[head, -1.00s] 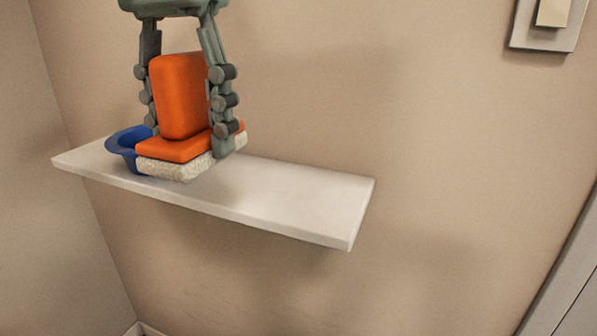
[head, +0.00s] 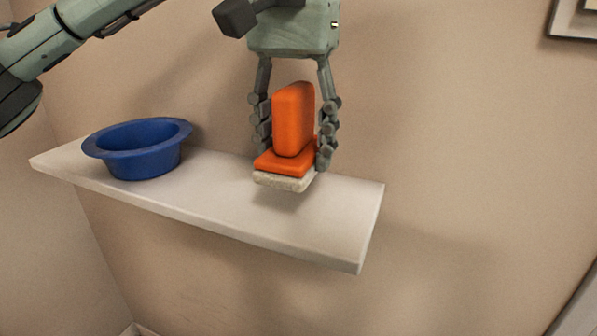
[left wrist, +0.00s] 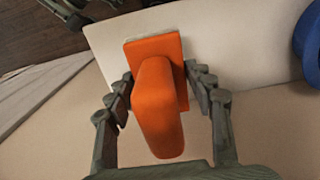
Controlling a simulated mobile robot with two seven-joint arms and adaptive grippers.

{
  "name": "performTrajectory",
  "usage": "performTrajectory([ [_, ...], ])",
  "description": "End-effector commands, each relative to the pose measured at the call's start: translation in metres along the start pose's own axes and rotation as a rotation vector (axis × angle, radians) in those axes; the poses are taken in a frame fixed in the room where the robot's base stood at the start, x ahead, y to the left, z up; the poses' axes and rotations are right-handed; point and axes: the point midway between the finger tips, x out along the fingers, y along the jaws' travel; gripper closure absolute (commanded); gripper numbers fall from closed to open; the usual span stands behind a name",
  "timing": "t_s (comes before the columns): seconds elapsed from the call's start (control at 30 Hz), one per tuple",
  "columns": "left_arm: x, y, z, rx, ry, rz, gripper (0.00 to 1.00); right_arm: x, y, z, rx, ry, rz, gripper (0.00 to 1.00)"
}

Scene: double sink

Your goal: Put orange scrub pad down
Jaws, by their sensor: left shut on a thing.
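The orange scrub pad (head: 293,118) has an upright orange handle, a flat orange base and a pale, rough underside. My left gripper (head: 293,148) points down and is shut on it, a finger on each side. The pad is over the right half of the white shelf (head: 225,197). I cannot tell for sure whether its underside touches the shelf; a shadow lies just below it. In the left wrist view the pad (left wrist: 158,105) sits between the two fingers, with the shelf (left wrist: 225,45) behind it. My right gripper is not in view.
A blue bowl (head: 140,152) stands on the left part of the shelf, apart from the pad. The shelf top is clear between them and to the pad's right. The beige wall (head: 440,130) is close behind. A framed plate is at the upper right.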

Motion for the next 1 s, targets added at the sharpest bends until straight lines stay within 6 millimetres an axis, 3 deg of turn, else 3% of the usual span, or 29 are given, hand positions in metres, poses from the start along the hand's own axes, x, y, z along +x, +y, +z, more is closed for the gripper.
performTrajectory([
  [0.17,0.008,0.004,-0.005,0.0,-0.001,0.001,0.74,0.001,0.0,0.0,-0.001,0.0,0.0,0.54],
  [0.43,0.042,0.004,-0.005,0.0,0.0,0.0,0.74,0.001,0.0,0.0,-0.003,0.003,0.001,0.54],
  [0.87,0.047,0.004,-0.005,0.0,0.001,0.0,0.74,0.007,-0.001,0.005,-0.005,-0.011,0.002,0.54],
  [0.9,0.047,0.004,-0.005,0.0,0.001,0.0,0.46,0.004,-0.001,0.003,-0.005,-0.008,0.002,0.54],
  [1.0,0.047,0.004,-0.005,0.0,0.001,0.0,0.34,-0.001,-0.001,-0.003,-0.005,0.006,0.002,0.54],
])
